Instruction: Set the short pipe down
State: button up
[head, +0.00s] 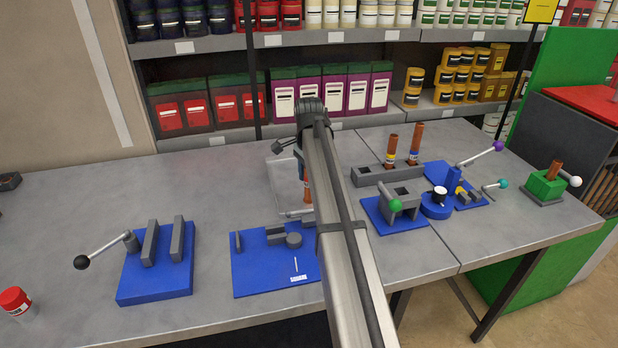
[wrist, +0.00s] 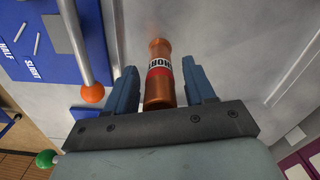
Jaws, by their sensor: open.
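The short pipe (wrist: 158,58) is copper, with a red band and a white label reading "SHORT". In the wrist view it lies between the two blue fingers of my gripper (wrist: 161,68), with a visible gap on each side. The fingers are open. In the head view a strip of the pipe (head: 307,191) shows just left of my arm, by a pale clear tray (head: 279,181). My arm hides most of the gripper there. I cannot tell whether the pipe's lower end touches the surface.
A lever with an orange knob (wrist: 92,93) is close to the left finger, on a blue plate (head: 262,272). Right of my arm stand a grey rack (head: 370,178) with two copper pipes and a green-knobbed fixture (head: 383,222). Bench space at left back is clear.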

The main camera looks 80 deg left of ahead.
notch_tip(320, 180, up, 12)
jog(key=shift+r, duration=0.15)
dwell(0.6)
dwell(0.5)
